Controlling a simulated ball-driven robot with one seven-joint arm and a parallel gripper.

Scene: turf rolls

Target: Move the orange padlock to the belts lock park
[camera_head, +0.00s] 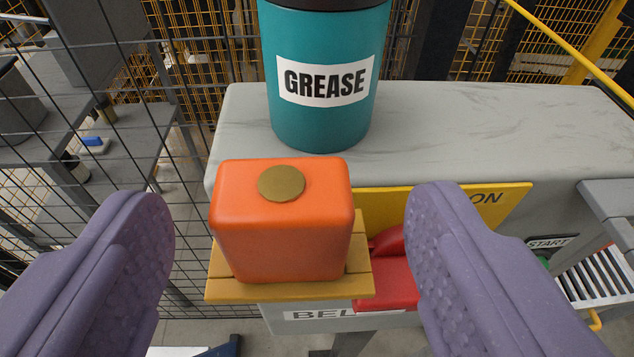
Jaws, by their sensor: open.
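The orange padlock (281,225) is a rounded orange block with a brass disc on top. It stands upright on a small yellow-brown slatted shelf (226,290) at the front of a grey bench. My gripper (290,240) is open, with one purple finger on each side of the padlock and clear gaps to both. A white label beginning "BEL" (318,315) shows below the shelf, the rest of it covered. No shackle shows on the padlock from here.
A teal GREASE can (322,110) stands on the grey bench (450,125) behind the padlock. A yellow sign (490,200) and red part (388,285) sit just right of the shelf. Wire mesh fencing (190,150) is at left. A START label (547,243) shows at right.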

